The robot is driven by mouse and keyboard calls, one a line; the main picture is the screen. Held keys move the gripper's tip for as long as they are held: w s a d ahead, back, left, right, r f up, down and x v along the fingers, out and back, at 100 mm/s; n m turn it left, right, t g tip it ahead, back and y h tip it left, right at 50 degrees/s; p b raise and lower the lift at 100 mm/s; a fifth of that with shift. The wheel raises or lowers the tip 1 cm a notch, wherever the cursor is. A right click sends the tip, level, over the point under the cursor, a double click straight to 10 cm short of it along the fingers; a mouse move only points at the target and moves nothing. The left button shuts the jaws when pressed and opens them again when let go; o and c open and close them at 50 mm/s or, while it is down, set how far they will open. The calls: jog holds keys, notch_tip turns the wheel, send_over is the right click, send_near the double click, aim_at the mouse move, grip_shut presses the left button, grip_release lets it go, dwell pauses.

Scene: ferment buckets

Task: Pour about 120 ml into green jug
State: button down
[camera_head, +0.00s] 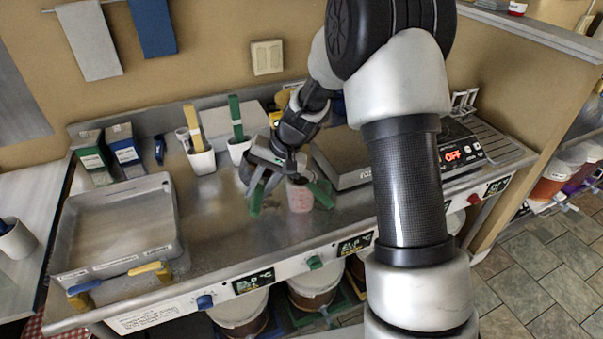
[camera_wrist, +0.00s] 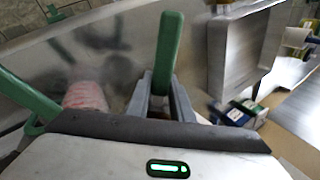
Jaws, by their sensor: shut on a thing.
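A translucent jug (camera_head: 300,196) with pinkish contents or markings stands on the metal counter, with a green handle (camera_head: 321,193) on its right side. In the wrist view the pinkish jug (camera_wrist: 85,97) is at the left, beside its green handle (camera_wrist: 27,95). My gripper (camera_head: 262,180) is just left of the jug in the head view. It is shut on a second green handle (camera_wrist: 168,45), which stands up between the fingers in the wrist view. The body belonging to this held handle is mostly hidden, and I cannot tell its contents. The jug's liquid level is unclear.
White cups with a yellow (camera_head: 195,128) and a green upright tool (camera_head: 235,118) stand behind. A wide metal tray (camera_head: 175,200) is at left, with boxes (camera_head: 92,155) behind it. A scale-like plate (camera_head: 345,175) is right of the jug.

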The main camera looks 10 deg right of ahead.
jog(key=a+h+p, duration=0.1)
jog(key=a+f+h+p, duration=0.1)
jog(key=a+p, duration=0.1)
jog(key=shift+w+f+g+h, duration=0.3)
jog(key=shift+w+h, duration=0.1)
jog(key=shift+a, duration=0.15)
dwell(1.6)
jog(key=shift+w+a+f+g+h, duration=0.15)
jog(key=shift+a+f+h, duration=0.2)
jog(key=shift+h, duration=0.25)
jog(key=shift+w+a+f+g+h, duration=0.15)
jog(key=shift+a+f+h, duration=0.1)
jog(key=shift+a+h, duration=0.3)
jog(key=shift+s+d, duration=0.1)
jog(key=shift+d, duration=0.05)
dwell(0.8)
